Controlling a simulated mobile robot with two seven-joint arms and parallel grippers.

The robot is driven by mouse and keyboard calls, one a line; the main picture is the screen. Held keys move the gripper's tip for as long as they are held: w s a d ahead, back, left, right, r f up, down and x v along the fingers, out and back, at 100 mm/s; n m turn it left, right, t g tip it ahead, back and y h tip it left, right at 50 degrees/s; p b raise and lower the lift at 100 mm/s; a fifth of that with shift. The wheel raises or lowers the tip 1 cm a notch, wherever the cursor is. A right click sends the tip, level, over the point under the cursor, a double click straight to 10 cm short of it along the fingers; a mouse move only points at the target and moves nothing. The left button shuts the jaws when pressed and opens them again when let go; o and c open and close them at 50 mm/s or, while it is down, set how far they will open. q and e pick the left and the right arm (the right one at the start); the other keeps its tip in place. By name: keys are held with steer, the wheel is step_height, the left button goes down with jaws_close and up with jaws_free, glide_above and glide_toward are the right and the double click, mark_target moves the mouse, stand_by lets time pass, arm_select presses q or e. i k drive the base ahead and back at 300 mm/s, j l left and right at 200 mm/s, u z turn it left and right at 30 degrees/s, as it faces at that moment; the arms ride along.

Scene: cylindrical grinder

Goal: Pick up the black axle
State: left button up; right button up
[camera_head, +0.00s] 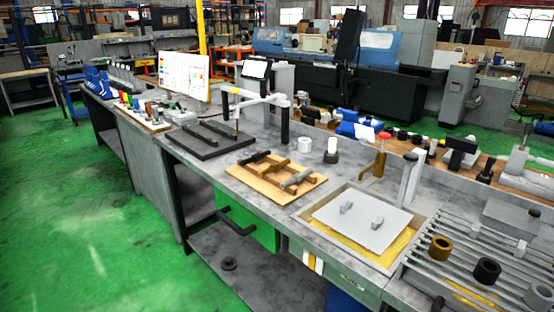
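A black axle (254,158) lies on a light wooden board (244,176) on the grey workbench, near the middle of the view. It is at the back left of a row of three axles. A brass-coloured axle (275,167) lies beside it, and a grey axle (297,180) lies at the front right of the board. Neither of my grippers shows in this view.
A black tray with dark bars (206,151) is left of the board. A white-armed stand with black posts (258,100) rises behind it. A white roll (305,145) stands behind right. A framed grey plate (361,222) and a rack with rings (487,270) are at right.

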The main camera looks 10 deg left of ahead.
mark_target(254, 158)
steer(key=j+z, duration=0.1)
steer(key=z, duration=0.3)
steer(key=i+j+z, duration=0.1)
steer(key=z, duration=0.3)
steer(key=j+z, duration=0.2)
steer(key=z, duration=0.2)
steer(key=j+z, duration=0.3)
steer(key=j, duration=0.15)
steer(key=j+z, duration=0.3)
steer(key=j, duration=0.15)
steer(key=j+z, duration=0.2)
steer(key=j, duration=0.25)
steer(key=k+j+z, duration=0.2)
steer(key=j, duration=0.25)
steer(key=k+j, duration=0.1)
steer(key=j, duration=0.35)
steer(key=k+j+z, duration=0.1)
steer(key=j, duration=0.4)
steer(key=k+j, duration=0.1)
steer(key=j, duration=0.35)
steer(key=k+j+z, duration=0.1)
steer(key=j, duration=0.35)
